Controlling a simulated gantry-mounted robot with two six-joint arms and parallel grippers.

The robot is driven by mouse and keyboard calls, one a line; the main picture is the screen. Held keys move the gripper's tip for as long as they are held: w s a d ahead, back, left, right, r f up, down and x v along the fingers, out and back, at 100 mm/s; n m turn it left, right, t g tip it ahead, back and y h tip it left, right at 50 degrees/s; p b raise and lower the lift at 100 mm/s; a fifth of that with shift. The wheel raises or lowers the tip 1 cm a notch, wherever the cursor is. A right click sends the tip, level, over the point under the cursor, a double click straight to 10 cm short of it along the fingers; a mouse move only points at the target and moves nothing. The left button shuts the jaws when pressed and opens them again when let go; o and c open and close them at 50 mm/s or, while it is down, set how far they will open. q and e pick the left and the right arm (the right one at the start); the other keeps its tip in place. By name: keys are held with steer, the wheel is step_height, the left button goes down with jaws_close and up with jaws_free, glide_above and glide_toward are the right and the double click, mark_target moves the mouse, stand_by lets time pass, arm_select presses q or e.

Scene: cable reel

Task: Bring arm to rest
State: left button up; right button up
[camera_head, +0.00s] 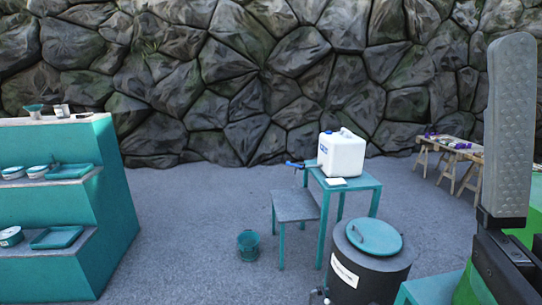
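A large grey, textured upright finger on a black mount, which looks like part of my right gripper (508,130), stands close to the camera at the right edge. Only one finger shows, so its opening cannot be judged. I see nothing held against the visible finger. My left arm and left gripper are not in view. No cable reel can be made out.
A teal stepped shelf (115,215) with trays and bowls stands left. A white jug (341,153) sits on a teal table (366,183) beside a low bench (295,206). A dark lidded barrel (372,275), bucket (248,246) and wooden trestle table (450,149) also show. Grey floor between is open.

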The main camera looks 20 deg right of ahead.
steer(key=w+d+f+m+h, duration=0.3)
steer(key=w+h, duration=0.6)
steer(key=h, duration=0.8)
step_height(320, 180, up, 36)
steer(key=p, duration=3.8)
steer(key=shift+a, duration=0.35)
steer(key=shift+w+f, duration=0.1)
steer(key=shift+f, duration=0.05)
